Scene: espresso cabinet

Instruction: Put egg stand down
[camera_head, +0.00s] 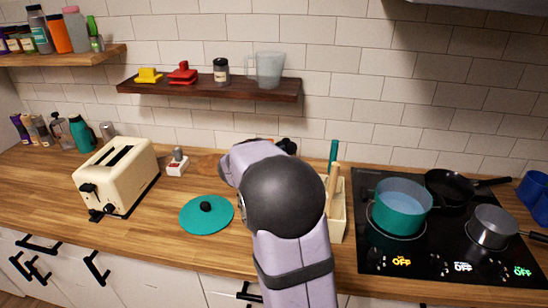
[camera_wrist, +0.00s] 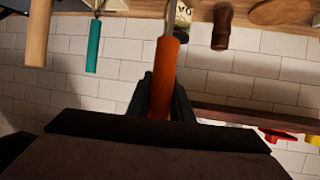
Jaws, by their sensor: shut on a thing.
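In the wrist view, my gripper (camera_wrist: 163,108) is shut on an orange handle (camera_wrist: 166,65) that stands between its dark fingers. A thin pale stem runs from the handle toward the counter, and its far end is out of sight. I cannot tell from these views whether this is the egg stand. In the head view my arm hides the gripper and the held thing. A small white block with a grey top (camera_head: 177,163) stands on the counter right of the toaster; I cannot tell what it is.
A cream toaster (camera_head: 122,172) and a teal lid (camera_head: 206,214) are on the counter, with bare wood around them. A pale utensil box (camera_head: 337,220) stands beside the stove (camera_head: 438,265), which bears pots and a pan. A wall shelf (camera_head: 212,89) holds small items.

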